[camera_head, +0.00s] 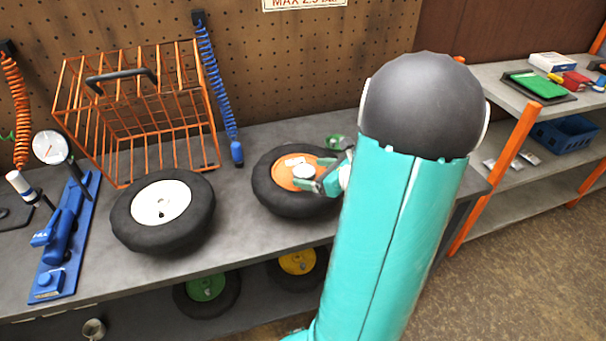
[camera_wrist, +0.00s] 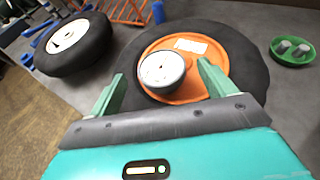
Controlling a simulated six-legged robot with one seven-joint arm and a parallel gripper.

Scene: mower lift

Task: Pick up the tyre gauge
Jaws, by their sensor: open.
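A round, white-faced gauge with a dark rim, which looks like the tyre gauge (camera_wrist: 163,68), lies on the orange hub (camera_wrist: 204,86) of a black tyre (camera_wrist: 243,58). In the head view the gauge (camera_head: 303,172) shows as a small pale disc on the orange-hubbed wheel (camera_head: 268,193), partly behind my gripper. My gripper (camera_wrist: 160,78) is open and empty. In the wrist view its two green fingers lie on either side of the gauge, toward its near edge. In the head view my gripper (camera_head: 328,177) is over the right side of that wheel. I cannot tell whether the fingers touch the gauge.
A white-hubbed wheel (camera_head: 163,205) lies left on the bench. An orange wire cage (camera_head: 140,105) stands behind it. A blue stand (camera_head: 66,240) with a dial (camera_head: 50,147) is farther left. A green dish (camera_wrist: 291,52) with grey pieces sits beside the tyre. A white label (camera_wrist: 190,46) lies on the hub.

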